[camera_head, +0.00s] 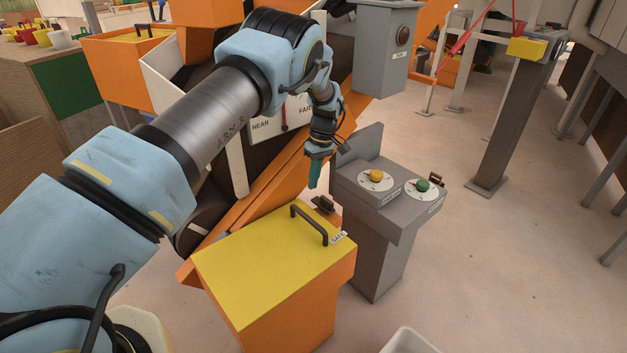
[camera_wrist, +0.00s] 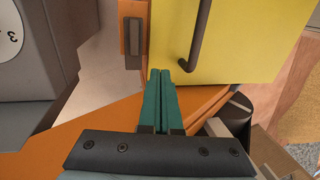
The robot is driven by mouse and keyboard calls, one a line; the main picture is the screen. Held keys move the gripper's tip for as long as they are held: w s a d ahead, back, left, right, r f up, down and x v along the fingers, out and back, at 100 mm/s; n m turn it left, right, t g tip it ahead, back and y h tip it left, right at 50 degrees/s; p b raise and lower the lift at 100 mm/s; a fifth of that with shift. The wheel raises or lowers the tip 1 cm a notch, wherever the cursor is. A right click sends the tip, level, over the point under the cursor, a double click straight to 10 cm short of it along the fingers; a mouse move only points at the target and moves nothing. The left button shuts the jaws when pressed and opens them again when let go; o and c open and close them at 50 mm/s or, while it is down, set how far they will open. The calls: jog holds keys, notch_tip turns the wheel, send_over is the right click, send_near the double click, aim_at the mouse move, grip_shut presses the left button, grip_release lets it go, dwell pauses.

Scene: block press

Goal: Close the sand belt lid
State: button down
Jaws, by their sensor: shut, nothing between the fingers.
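A yellow lid (camera_head: 265,270) with a dark bar handle (camera_head: 308,224) lies flat on top of an orange box (camera_head: 300,320) in the head view and looks closed. My gripper (camera_head: 315,186), with teal fingers, points down just behind and above the lid's back edge. The fingers are together and empty. In the wrist view the fingertips (camera_wrist: 165,72) show beside the yellow lid (camera_wrist: 250,50), its handle (camera_wrist: 197,40) and the dark latch-like part (camera_wrist: 133,38).
A grey control stand with a yellow knob (camera_head: 376,176) and a green knob (camera_head: 422,185) stands right of the box. An orange sloping frame (camera_head: 262,192) and a NEAR/FAR dial (camera_head: 262,126) are behind. Open floor (camera_head: 500,270) lies to the right.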

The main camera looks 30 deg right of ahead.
jog(key=b+v, duration=0.2)
jog(key=v, duration=0.8)
jog(key=shift+r, duration=0.4)
jog(key=shift+s, duration=0.1)
